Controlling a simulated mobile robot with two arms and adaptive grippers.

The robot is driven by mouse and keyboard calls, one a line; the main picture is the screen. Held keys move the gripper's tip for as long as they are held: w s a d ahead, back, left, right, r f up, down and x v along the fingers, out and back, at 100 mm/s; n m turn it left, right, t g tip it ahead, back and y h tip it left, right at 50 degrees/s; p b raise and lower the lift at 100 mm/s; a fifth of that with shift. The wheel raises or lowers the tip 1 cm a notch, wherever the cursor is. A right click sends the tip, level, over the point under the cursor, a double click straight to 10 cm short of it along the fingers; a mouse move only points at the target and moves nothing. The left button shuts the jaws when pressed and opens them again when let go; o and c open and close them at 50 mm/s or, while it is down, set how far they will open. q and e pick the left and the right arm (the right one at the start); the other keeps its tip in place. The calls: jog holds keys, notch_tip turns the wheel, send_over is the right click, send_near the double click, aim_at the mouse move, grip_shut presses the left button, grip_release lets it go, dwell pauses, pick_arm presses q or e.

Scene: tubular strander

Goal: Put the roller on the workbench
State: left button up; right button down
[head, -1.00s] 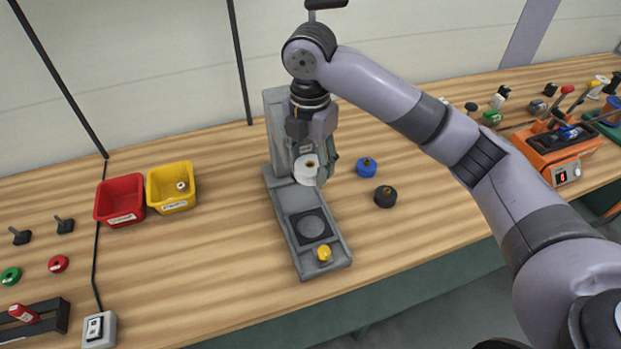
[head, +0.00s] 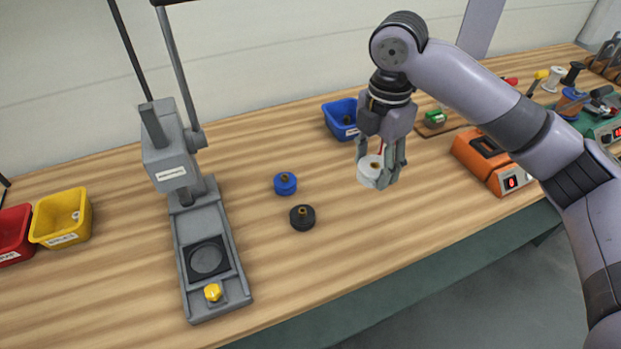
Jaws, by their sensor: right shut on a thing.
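A white roller (head: 370,174) with a brass-coloured centre is held in my right gripper (head: 381,168). The gripper's fingers are shut on it and point down, over the right-hand part of the workbench (head: 330,272). The roller appears to be above the wooden top, though the gap is hard to judge. A blue roller (head: 285,184) and a black roller (head: 302,218) stand on the bench to the left of the gripper. My left gripper is not in view.
A grey press (head: 204,247) with a lever and yellow knob stands at left. Bare wood lies in front.

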jog(key=shift+d+f, duration=0.5)
jog(key=shift+f, duration=0.25)
jog(key=p, duration=0.2)
send_over(363, 236)
notch_tip(363, 236, down, 13)
jog(key=shift+w+f, duration=0.1)
jog(key=shift+f, duration=0.55)
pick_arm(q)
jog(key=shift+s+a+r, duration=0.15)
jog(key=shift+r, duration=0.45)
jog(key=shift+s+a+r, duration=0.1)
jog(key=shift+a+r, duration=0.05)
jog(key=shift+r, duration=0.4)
pick_arm(e)
jog(key=shift+f, duration=2.1)
jog(key=c, duration=0.7)
grip_release()
jog(key=shift+f, duration=0.15)
pick_arm(q)
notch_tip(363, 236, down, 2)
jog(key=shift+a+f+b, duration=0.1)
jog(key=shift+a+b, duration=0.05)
jog(key=shift+b, duration=0.7)
pick_arm(e)
notch_tip(363, 236, up, 12)
jog(key=shift+r, duration=0.2)
